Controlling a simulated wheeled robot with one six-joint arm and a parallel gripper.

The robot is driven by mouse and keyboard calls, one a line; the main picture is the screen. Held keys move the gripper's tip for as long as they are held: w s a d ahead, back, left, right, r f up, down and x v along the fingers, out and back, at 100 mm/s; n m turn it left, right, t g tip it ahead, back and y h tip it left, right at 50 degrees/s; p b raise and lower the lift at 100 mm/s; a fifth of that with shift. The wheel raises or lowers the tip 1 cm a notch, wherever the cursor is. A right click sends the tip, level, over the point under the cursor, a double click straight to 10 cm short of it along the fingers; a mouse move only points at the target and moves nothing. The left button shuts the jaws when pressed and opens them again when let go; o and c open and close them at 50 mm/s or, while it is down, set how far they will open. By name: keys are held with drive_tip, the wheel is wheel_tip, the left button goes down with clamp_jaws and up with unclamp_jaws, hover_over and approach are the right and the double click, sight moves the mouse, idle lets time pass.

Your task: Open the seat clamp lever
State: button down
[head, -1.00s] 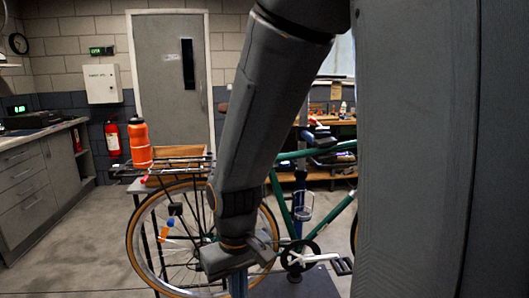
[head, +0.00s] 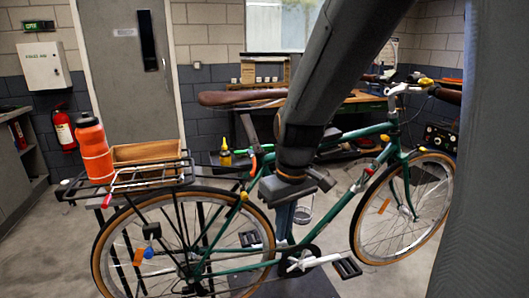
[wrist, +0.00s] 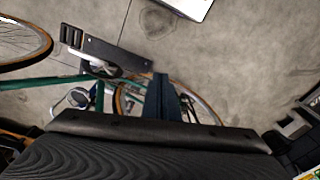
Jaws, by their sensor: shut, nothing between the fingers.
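The green bike (head: 345,205) stands on a work stand in the head view, its brown saddle (head: 240,98) to the left of my arm. A small orange-red part (head: 253,167) shows near the top of the seat tube; I cannot tell whether it is the seat clamp lever. My gripper (head: 288,190) points down in front of the frame, just right of that part, shut and empty. My arm hides part of the frame there. In the wrist view, the frame's green tube (wrist: 55,82) and a crank show beyond the gripper; no clamp lever can be made out.
The rear rack (head: 150,178) carries an orange bottle (head: 92,150) and a wooden box (head: 147,155). A workbench (head: 345,105) stands at the back. The floor in front is partly clear.

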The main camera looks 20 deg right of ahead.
drive_tip(key=w+d+r+n+t+y+p, duration=0.1)
drive_tip(key=w+r+n+p, duration=0.1)
drive_tip(key=w+r+n, duration=0.65)
drive_tip(key=w+d+r+n+t+y+p, duration=0.1)
drive_tip(key=w+d+r+p, duration=0.15)
drive_tip(key=w+r, duration=0.75)
drive_tip(key=p, duration=0.5)
approach(254, 168)
drive_tip(key=shift+n, duration=0.25)
drive_tip(key=x, duration=0.6)
drive_tip(key=shift+f, duration=0.25)
